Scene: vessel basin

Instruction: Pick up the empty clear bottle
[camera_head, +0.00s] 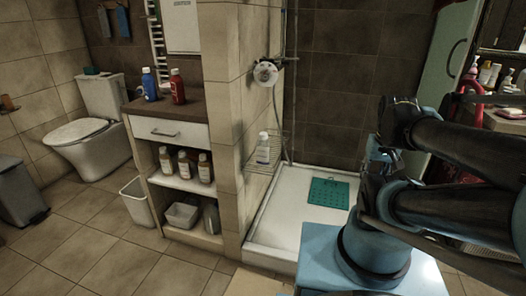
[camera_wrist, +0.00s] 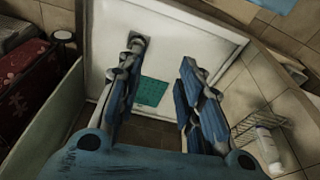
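I cannot pick out the empty clear bottle for sure in either view. In the head view, a blue bottle (camera_head: 149,84) and a red bottle (camera_head: 177,87) stand on the brown counter. Below, brownish bottles with pale caps (camera_head: 205,168) stand on the open shelf; I cannot tell if any is clear or empty. A white bottle (camera_head: 263,148) stands in the shower's wire rack and also shows in the wrist view (camera_wrist: 267,145). My gripper (camera_wrist: 163,55) is open, with its fingers wide apart and nothing between them, over the shower area in the wrist view.
The white shower tray (camera_head: 285,217) has a green mat (camera_head: 328,193). At the right, small bottles (camera_head: 485,73) and a red item stand by the basin, partly behind my arm. A white bin (camera_head: 137,202) and a toilet (camera_head: 98,130) are at left. The tiled floor between is mostly clear.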

